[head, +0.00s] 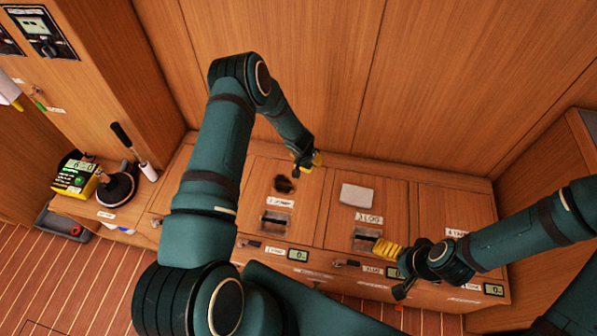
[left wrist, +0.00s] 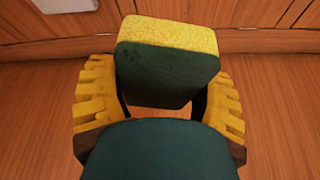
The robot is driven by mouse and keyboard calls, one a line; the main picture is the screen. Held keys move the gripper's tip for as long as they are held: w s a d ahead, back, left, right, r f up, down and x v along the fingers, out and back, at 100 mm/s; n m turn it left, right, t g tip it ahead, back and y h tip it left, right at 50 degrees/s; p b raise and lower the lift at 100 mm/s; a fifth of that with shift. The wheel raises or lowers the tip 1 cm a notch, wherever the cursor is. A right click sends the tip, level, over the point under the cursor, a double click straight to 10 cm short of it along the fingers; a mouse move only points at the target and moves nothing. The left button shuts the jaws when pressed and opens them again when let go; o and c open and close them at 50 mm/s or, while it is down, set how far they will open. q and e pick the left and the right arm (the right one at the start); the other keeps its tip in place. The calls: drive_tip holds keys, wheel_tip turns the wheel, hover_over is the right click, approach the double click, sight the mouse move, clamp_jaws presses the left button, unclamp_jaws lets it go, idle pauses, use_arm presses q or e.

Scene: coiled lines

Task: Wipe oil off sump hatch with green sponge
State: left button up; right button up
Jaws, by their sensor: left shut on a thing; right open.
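The sponge (left wrist: 167,75) has a yellow side and a dark green side. In the left wrist view it sits between the yellow fingers of my left gripper (head: 305,163), which is shut on it. In the head view that gripper is above and to the right of a dark oil stain (head: 284,185). The stain lies on the left hatch (head: 259,187) of the bench top, above a small label too blurred to read surely. The gripper looks apart from the stain. My right gripper (head: 388,250) is open and empty near the bench's front edge, by the middle hatch.
A pale folded cloth (head: 357,195) lies on the middle hatch. A dark tray (head: 66,226) is below. Wooden walls rise behind the bench.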

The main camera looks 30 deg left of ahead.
sight(274, 179)
use_arm(q)
drive_tip(key=a+f, duration=0.3)
drive_tip(key=f, duration=0.8)
drive_tip(key=shift+w+a+f, duration=0.15)
drive_tip(key=shift+a+f, duration=0.05)
drive_tip(key=shift+f, duration=0.05)
drive_tip(key=shift+f+b, duration=2.1)
drive_tip(key=shift+f, duration=1)
drive_tip(key=shift+f, duration=0.9)
drive_tip(key=shift+a, duration=0.2)
drive_tip(key=shift+s+a+r, duration=0.1)
drive_tip(key=shift+s+a, duration=0.15)
drive_tip(key=shift+a, duration=0.6)
drive_tip(key=shift+s+a, duration=0.25)
drive_tip(key=shift+a, duration=0.55)
drive_tip(key=shift+s+a, duration=0.35)
drive_tip(key=shift+a, duration=0.9)
drive_tip(key=shift+s+a, duration=0.3)
drive_tip(key=shift+a, duration=0.95)
drive_tip(key=shift+s+a, duration=0.35)
drive_tip(key=shift+a, duration=0.9)
drive_tip(key=shift+d+f, duration=0.15)
drive_tip(key=shift+f, duration=0.05)
